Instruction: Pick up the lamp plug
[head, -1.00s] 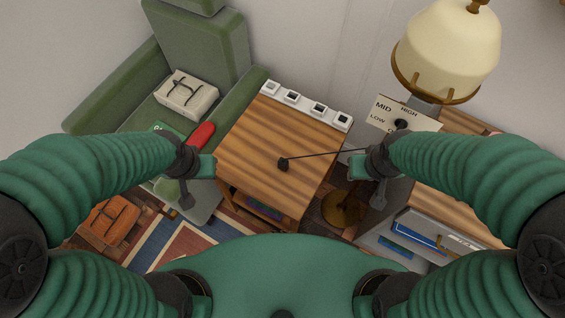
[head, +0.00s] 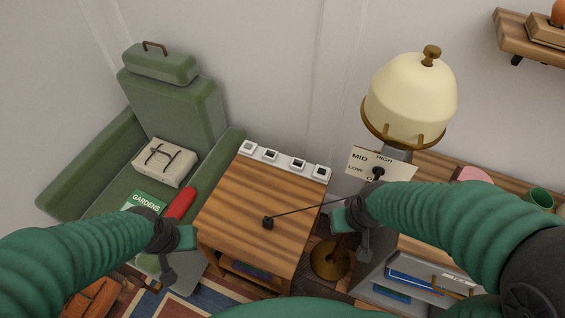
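The lamp plug (head: 268,222) is a small black block lying on the striped wooden side table (head: 240,200). A thin dark cord runs from it to the right, towards the lamp (head: 410,100), and passes behind my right gripper. My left gripper (head: 178,254) is left of the plug, in front of the table's left side, and looks open and empty. My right gripper (head: 351,230) is right of the plug, past the table's right edge, and also looks open and empty. Neither gripper touches the plug.
A white socket strip (head: 284,160) lines the table's back edge. A green armchair (head: 185,95) on the left holds a cream bundle (head: 163,162), a green book (head: 148,202) and a red object (head: 181,204). A shelf (head: 525,35) is upper right.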

